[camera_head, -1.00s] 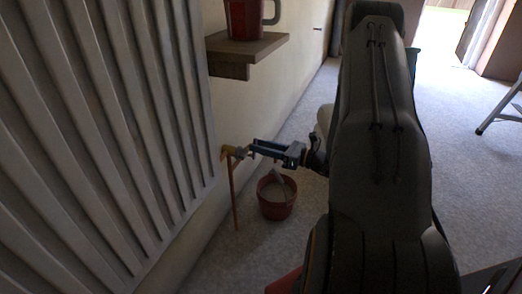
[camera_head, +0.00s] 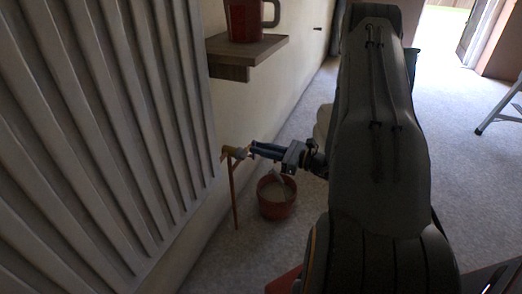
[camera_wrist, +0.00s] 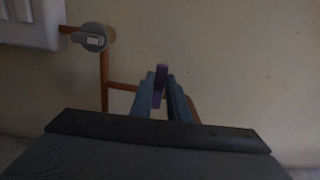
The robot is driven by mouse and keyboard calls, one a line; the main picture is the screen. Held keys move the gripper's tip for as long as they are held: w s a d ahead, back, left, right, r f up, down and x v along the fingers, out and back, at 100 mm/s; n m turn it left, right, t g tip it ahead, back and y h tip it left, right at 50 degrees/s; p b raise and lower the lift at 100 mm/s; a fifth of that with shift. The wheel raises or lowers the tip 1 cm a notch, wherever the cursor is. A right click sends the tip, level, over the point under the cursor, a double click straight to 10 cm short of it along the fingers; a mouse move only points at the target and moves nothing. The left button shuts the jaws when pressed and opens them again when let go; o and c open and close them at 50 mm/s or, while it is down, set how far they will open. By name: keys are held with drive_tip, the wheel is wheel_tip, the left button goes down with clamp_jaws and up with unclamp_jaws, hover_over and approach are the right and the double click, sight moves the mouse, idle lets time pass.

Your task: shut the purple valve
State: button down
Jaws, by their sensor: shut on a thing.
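The purple valve's handle (camera_wrist: 160,84) shows in the wrist view as a short, narrow, upright purple bar. My gripper (camera_wrist: 161,78) has its two blue-grey fingers on either side of this bar and is shut on it. In the head view my gripper (camera_head: 252,149) is low by the wall, next to the copper pipe (camera_head: 234,195). The purple handle cannot be made out there.
A grey round knob (camera_wrist: 90,38) sits on the copper pipe left of my gripper, beside the white radiator (camera_head: 100,130). A red bucket (camera_head: 276,210) stands on the floor below. A wooden shelf (camera_head: 245,50) with a red mug (camera_head: 243,20) juts out above.

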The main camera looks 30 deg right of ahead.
drive_tip(key=c, duration=1.8)
unclamp_jaws()
drive_tip(key=shift+o, duration=0.2)
drive_tip(key=shift+s, duration=0.1)
drive_tip(key=p+v, duration=0.3)
drive_tip(key=v, duration=0.9)
